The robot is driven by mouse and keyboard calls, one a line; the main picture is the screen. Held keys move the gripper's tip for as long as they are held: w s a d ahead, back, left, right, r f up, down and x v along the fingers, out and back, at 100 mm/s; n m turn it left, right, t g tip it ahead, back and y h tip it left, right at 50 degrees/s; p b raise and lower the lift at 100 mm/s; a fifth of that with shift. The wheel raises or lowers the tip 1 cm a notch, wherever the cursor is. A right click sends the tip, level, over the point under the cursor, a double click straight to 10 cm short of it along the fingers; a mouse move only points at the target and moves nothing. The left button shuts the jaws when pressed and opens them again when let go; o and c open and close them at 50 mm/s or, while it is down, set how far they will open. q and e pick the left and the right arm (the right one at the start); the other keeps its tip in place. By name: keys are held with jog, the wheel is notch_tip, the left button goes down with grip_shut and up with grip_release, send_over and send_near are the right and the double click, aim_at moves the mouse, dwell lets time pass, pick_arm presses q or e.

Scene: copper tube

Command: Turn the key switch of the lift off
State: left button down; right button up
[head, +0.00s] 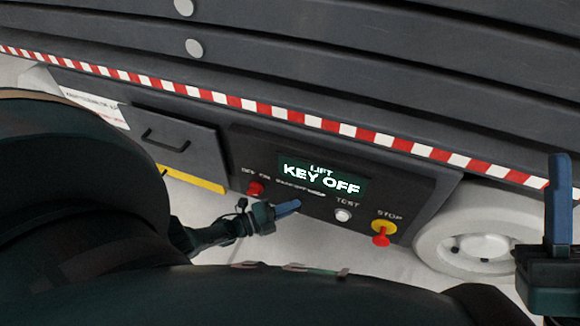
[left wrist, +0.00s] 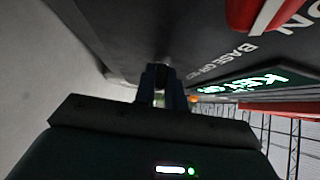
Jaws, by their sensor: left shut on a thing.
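The lift's control panel (head: 330,190) is on the dark side of the lift. Its display (head: 322,178) reads "LIFT KEY OFF" in lit letters; part of it shows in the left wrist view (left wrist: 262,82). My left gripper (head: 289,207) is at the lower part of the panel, its blue fingertips against or very near it. In the left wrist view, its two fingers (left wrist: 162,78) are close together around something dark, likely the key, which they mostly hide. My right gripper (head: 559,205) is at the right edge, upright and away from the panel; its finger gap is not clear.
A red knob (head: 255,188) is left of my left gripper. A white test button (head: 343,215) and a red stop button on yellow (head: 382,232) are to the right. A white wheel (head: 475,243) stands beyond the panel. A drawer (head: 175,140) is to the left.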

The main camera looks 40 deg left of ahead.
pick_arm(q)
jog(key=c, duration=1.5)
grip_release()
jog(key=shift+o, duration=0.2)
jog(key=v, duration=1.3)
jog(key=shift+p, duration=0.4)
pick_arm(e)
jog(key=shift+w+f+m+h, duration=0.2)
jog(key=shift+f+m+h, duration=0.35)
jog(key=shift+m+h, duration=0.25)
pick_arm(q)
jog(key=shift+s, duration=0.1)
pick_arm(e)
jog(key=shift+r, duration=0.2)
jog(key=shift+f, duration=0.1)
